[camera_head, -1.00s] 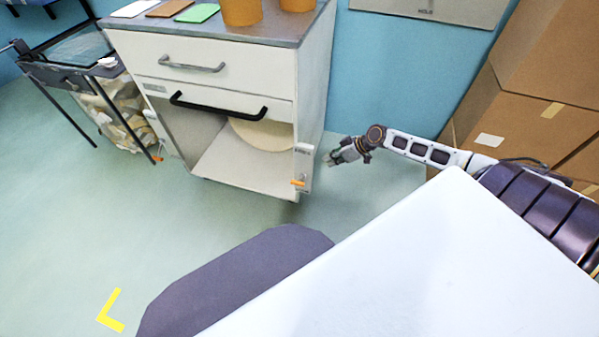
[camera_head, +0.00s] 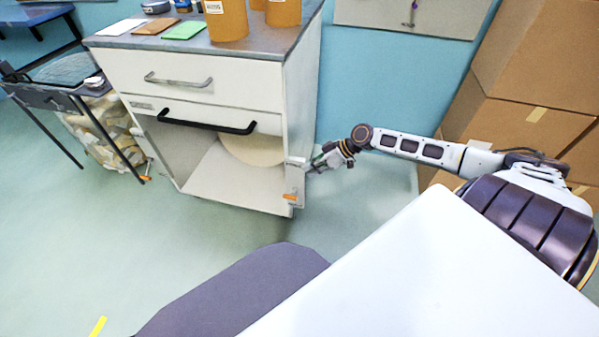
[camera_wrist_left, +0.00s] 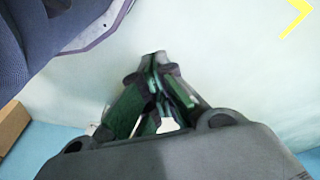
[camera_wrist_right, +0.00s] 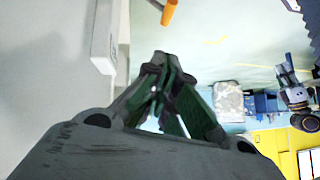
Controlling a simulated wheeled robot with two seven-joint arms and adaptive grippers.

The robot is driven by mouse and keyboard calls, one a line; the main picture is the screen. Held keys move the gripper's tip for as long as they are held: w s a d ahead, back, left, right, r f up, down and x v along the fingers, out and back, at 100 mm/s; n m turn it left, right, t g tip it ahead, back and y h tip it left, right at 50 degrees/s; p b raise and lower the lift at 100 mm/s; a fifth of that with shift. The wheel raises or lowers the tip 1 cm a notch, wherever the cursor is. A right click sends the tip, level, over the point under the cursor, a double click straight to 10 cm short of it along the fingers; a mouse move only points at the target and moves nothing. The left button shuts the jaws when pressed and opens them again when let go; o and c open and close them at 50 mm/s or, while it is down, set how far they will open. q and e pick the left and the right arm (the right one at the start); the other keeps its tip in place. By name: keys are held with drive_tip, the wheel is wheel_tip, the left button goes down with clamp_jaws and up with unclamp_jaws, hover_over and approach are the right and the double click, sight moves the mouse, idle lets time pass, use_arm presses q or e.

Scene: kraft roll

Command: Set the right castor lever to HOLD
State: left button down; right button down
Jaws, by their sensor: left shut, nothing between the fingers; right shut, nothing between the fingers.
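The right castor lever (camera_head: 290,196) is a small orange tab low on the cabinet's right front corner, on a pale plate (camera_head: 295,178). It also shows as an orange bar (camera_wrist_right: 169,12) at the top of the right wrist view. My right gripper (camera_head: 312,167) is shut and empty, just right of the plate and a little above the lever. It does not visibly hold the lever. The lever's marked setting is too small to read. My left gripper (camera_wrist_left: 158,56) is shut and empty over the floor, and shows only in the left wrist view.
The white cabinet (camera_head: 200,70) has an open lower bay with a pale roll (camera_head: 252,150). Cardboard boxes (camera_head: 535,60) stand at the right. A white surface (camera_head: 400,275) fills the lower right. A table with a filled bag (camera_head: 105,135) stands left. Floor before the cabinet is clear.

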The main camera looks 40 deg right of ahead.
sight(293, 193)
drive_tip(key=shift+a+f, duration=0.1)
